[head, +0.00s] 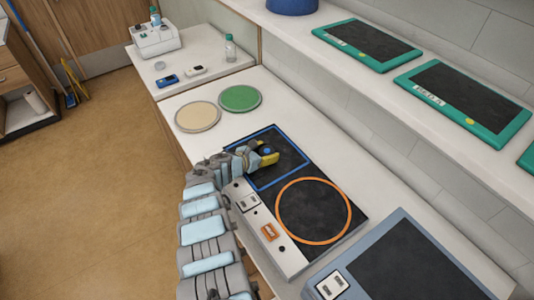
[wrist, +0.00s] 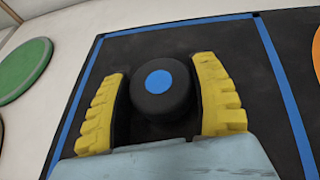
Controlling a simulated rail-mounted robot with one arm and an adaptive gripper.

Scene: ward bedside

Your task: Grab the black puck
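The black puck (wrist: 148,103) is a short black cylinder with a blue dot on top, seen in the wrist view. It is inside the blue square outline on a dark panel (wrist: 237,55). My gripper (wrist: 158,75) has its two yellow fingers on either side of the puck. A narrow dark gap shows between the left finger and the puck; the right finger is very close to it, and contact there is unclear. In the head view my gripper (head: 266,155) is low over the blue square (head: 289,160), and the puck is mostly hidden, with its blue dot showing.
An orange circle (head: 349,210) is marked on the same panel. A green disc (head: 240,98) and a beige disc (head: 197,117) lie beyond it. A grey-framed panel (head: 400,268) is at the front right. Teal-framed tablets (head: 367,44) lie on the raised shelf.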

